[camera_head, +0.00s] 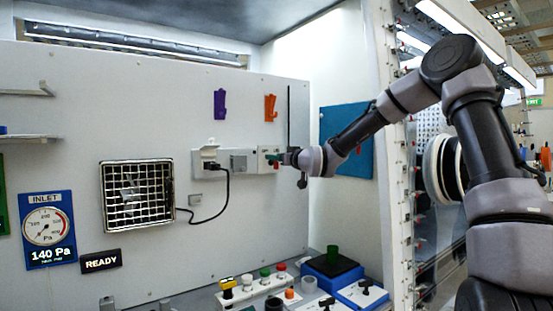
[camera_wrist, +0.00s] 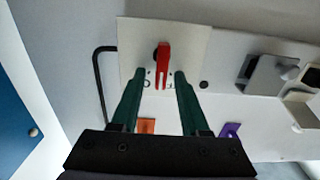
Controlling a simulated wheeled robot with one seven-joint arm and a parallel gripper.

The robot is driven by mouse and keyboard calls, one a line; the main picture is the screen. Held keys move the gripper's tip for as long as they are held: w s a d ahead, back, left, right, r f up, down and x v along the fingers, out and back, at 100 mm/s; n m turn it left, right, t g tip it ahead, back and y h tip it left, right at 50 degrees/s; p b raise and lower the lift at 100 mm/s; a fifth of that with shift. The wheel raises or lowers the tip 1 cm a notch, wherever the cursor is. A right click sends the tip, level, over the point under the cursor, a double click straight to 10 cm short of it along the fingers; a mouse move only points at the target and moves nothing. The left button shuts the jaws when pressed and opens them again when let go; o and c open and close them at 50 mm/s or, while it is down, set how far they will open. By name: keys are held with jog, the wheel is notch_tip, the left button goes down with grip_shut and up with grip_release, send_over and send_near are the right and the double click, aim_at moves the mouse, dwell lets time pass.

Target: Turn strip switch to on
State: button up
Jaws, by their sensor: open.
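The strip switch is a red lever (camera_wrist: 163,66) on a pale square plate (camera_wrist: 196,47), at the end of a wall-mounted strip (camera_head: 222,158). In the wrist view the lever points down the picture, toward the hooks. Some lettering by its tip is too small and partly covered to read. My gripper (camera_wrist: 160,74) is open, its two green fingers on either side of the lever's tip with gaps on both sides. In the head view my gripper (camera_head: 272,158) is at the strip's right end and hides most of the lever.
A purple hook (camera_head: 220,104) and an orange hook (camera_head: 270,107) hang above the strip. A thin dark rod (camera_head: 289,115) stands beside the plate. A black plug and cable (camera_head: 222,190) hang from the strip's left part. Knobs and a blue box (camera_head: 332,268) stand below.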

grip_shut()
jog(key=shift+m, duration=0.3)
jog(key=shift+w+d+f+m, duration=0.1)
jog(key=shift+d+m, duration=0.05)
jog(key=shift+m, duration=0.75)
jog(key=shift+w+d+f+m, duration=0.1)
jog(key=shift+d+m, duration=0.1)
jog(key=shift+m, duration=0.7)
jog(key=shift+w+d+m, duration=0.1)
jog(key=shift+d+m, duration=0.05)
jog(key=shift+m, duration=0.75)
grip_release()
